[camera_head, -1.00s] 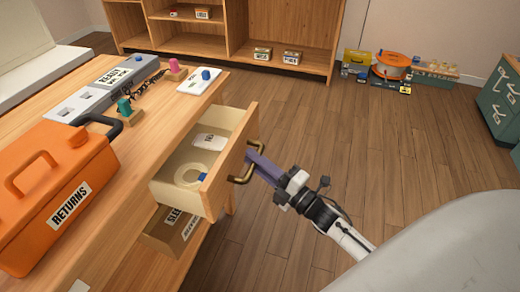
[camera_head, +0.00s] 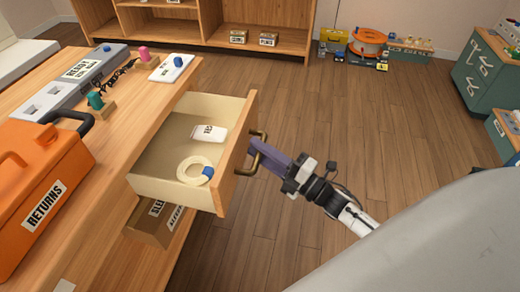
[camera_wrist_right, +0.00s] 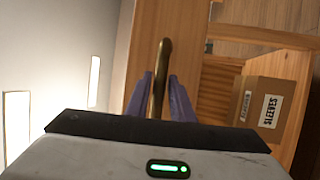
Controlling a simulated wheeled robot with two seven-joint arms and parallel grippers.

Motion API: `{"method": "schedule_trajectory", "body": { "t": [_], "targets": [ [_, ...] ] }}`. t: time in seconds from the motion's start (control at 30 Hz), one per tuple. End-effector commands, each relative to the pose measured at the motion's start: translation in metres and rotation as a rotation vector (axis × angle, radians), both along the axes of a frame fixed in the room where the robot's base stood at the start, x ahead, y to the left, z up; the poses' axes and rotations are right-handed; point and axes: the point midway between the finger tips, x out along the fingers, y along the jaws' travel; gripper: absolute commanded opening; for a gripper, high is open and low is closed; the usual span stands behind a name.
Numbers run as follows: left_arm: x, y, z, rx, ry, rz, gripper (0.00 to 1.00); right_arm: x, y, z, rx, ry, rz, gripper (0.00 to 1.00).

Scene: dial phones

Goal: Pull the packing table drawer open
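The packing table drawer (camera_head: 235,168) stands well out from the wooden table (camera_head: 130,152), with its inside in plain view. In it lie a white labelled item (camera_head: 208,134) and a pale coil (camera_head: 194,172) with a blue end. The brass drawer handle (camera_head: 256,150) is on the drawer front. My right gripper (camera_head: 268,153) is at the handle. In the right wrist view its purple fingers (camera_wrist_right: 161,98) lie on both sides of the brass handle (camera_wrist_right: 163,62) and close on it. My left gripper is not in view.
An orange RETURNS case (camera_head: 35,190) and a grey READY strip (camera_head: 75,80) stand on the tabletop. A cardboard SLEEVES box (camera_head: 150,222) sits under the drawer. Wooden shelves (camera_head: 205,30) and a green cabinet (camera_head: 480,75) stand beyond. The floor right of the drawer is clear.

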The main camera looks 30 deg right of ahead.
Motion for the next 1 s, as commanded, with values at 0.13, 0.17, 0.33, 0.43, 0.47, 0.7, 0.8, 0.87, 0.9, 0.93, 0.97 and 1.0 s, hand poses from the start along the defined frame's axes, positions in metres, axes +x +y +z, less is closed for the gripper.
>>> {"method": "schedule_trajectory", "body": {
  "t": [0.13, 0.17, 0.33, 0.43, 0.47, 0.7, 0.8, 0.87, 0.9, 0.93, 0.97, 1.0],
  "targets": [
    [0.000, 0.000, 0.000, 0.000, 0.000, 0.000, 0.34, 0.000, 0.000, 0.000, 0.000, 0.000, -0.001, 0.33],
    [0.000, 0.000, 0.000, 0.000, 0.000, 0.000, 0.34, 0.000, 0.000, 0.000, 0.000, 0.000, -0.001, 0.33],
    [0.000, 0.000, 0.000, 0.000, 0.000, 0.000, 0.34, 0.000, -0.001, 0.000, 0.001, 0.001, -0.002, 0.33],
    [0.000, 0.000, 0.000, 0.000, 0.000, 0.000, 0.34, -0.005, -0.003, -0.001, 0.001, 0.002, -0.002, 0.33],
    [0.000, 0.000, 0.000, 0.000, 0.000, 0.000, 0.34, -0.009, -0.004, -0.002, 0.001, 0.003, -0.003, 0.33],
    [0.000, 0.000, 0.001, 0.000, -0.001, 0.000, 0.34, -0.050, -0.021, -0.011, 0.001, 0.005, -0.003, 0.33],
    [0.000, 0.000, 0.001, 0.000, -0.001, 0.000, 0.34, -0.067, -0.028, -0.014, 0.001, 0.005, -0.002, 0.33],
    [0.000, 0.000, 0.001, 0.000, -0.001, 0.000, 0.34, -0.076, -0.032, -0.015, 0.000, 0.003, -0.001, 0.33],
    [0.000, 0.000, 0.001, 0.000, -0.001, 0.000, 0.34, -0.081, -0.034, -0.016, 0.000, 0.003, -0.002, 0.33],
    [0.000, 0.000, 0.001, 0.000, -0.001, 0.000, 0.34, -0.084, -0.035, -0.016, 0.000, 0.002, -0.002, 0.33],
    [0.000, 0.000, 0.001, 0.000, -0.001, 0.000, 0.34, -0.086, -0.036, -0.017, 0.000, 0.001, -0.001, 0.33],
    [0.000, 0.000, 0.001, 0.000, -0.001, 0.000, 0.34, -0.089, -0.037, -0.017, 0.000, 0.001, -0.001, 0.33]
  ]
}}
